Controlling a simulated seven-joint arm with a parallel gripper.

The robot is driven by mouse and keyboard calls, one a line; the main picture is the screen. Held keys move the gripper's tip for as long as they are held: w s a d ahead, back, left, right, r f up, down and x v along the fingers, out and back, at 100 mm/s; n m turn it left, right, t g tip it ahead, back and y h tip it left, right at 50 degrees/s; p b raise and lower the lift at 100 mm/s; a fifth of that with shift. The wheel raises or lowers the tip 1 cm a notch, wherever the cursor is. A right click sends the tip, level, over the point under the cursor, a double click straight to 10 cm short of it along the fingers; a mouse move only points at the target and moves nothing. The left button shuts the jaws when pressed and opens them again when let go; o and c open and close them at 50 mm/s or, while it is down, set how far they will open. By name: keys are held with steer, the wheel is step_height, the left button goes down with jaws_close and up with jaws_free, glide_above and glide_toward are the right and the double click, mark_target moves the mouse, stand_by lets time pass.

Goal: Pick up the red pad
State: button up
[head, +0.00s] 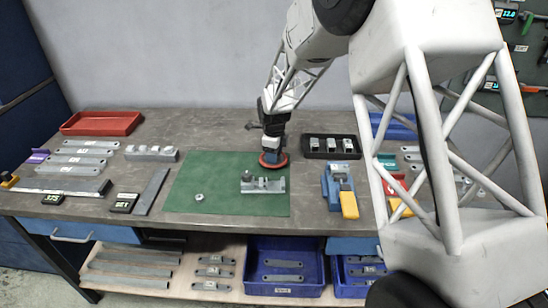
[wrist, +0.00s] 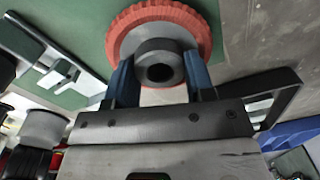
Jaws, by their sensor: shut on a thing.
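The red pad (head: 273,161) is a round red disc with a grey hub, at the back right edge of the green mat (head: 200,190). In the wrist view the red pad (wrist: 142,14) shows at the top, with its dark, hollow hub facing me. My gripper (head: 274,151) points down over it. In the wrist view the two blue fingers of my gripper (wrist: 158,72) are shut on the hub, one on each side. I cannot tell whether the pad touches the surface or hangs just above it.
A black tray (head: 330,147) and a blue and yellow device (head: 340,188) stand to the right. The mat's left part is mostly clear.

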steer(key=shift+s+d+r, duration=0.1)
steer(key=shift+s+r, duration=0.25)
steer(key=shift+r, duration=0.5)
steer(key=s+d, duration=0.1)
steer(key=s, duration=0.4)
steer(key=s+d+r, duration=0.1)
steer(key=s, duration=0.4)
steer(key=s+d, duration=0.2)
steer(key=s, duration=0.2)
steer(key=shift+s+d+r, duration=0.1)
steer(key=shift+s+r, duration=0.05)
steer(key=shift+s, duration=0.25)
steer(key=o, duration=0.4)
steer(key=shift+c, duration=1.1)
steer(key=shift+w+d+r, duration=0.15)
steer(key=shift+w+d, duration=0.05)
steer(key=shift+d, duration=0.05)
steer(key=w+d+r, duration=0.2)
steer(key=d+r, duration=0.1)
steer(key=d, duration=0.2)
steer(key=w+d+r, duration=0.2)
steer(key=d+r, duration=0.1)
steer(key=d, duration=0.3)
steer(key=w+d+r, duration=0.2)
steer(key=d+r, duration=0.1)
steer(key=d, duration=0.3)
steer(key=shift+w+d+r, duration=0.15)
steer(key=shift+w+r, duration=0.1)
